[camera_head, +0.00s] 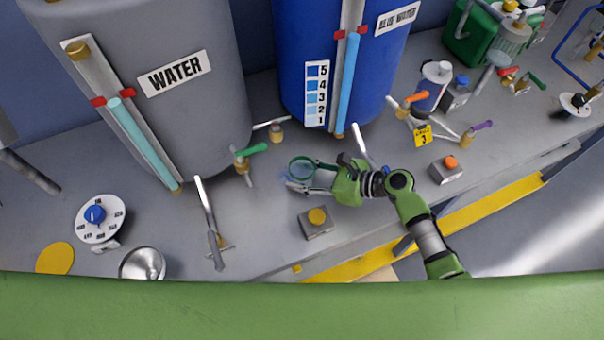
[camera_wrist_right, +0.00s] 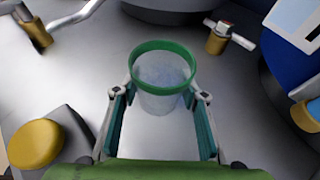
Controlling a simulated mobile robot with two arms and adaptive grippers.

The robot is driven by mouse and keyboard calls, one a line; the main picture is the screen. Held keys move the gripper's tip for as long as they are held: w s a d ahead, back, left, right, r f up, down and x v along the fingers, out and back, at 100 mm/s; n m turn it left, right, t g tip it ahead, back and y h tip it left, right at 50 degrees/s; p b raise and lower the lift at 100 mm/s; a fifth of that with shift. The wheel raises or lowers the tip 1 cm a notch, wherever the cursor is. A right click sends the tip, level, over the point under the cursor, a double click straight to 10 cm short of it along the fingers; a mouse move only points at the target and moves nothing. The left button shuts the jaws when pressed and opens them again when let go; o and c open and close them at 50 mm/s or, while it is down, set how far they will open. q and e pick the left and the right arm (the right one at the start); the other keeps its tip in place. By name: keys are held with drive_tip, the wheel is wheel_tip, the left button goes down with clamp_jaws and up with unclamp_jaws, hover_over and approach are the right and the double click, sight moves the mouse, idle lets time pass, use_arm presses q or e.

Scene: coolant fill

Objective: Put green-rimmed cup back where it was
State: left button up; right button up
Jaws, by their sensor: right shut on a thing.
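The green-rimmed cup (camera_head: 302,168) is a clear cup with a green ring at its top. It stands upright over the grey bench, in front of the gap between the grey WATER tank and the blue tank. My right gripper (camera_head: 298,178) is around the cup from the right, shut on it. In the right wrist view the cup (camera_wrist_right: 162,80) sits between the two teal-padded fingers (camera_wrist_right: 160,115), with its rim above them. I cannot tell whether its base touches the bench. My left gripper is not in view.
The WATER tank (camera_head: 140,100) and blue tank (camera_head: 295,70) stand behind. A metal bowl (camera_head: 142,264) and blue-knob dial (camera_head: 98,218) stand left.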

drive_tip(key=shift+f, duration=0.1)
drive_tip(key=o, duration=1.3)
drive_tip(key=shift+s+d, duration=0.1)
drive_tip(key=shift+d, duration=0.3)
drive_tip(key=b+v, duration=0.1)
drive_tip(key=v, duration=0.4)
drive_tip(key=shift+s+d+r, duration=0.15)
drive_tip(key=shift+d+r, duration=0.05)
drive_tip(key=shift+r, duration=0.1)
drive_tip(key=shift+s+d+r, duration=0.2)
drive_tip(key=shift+d+r, duration=0.15)
drive_tip(key=shift+d, duration=0.15)
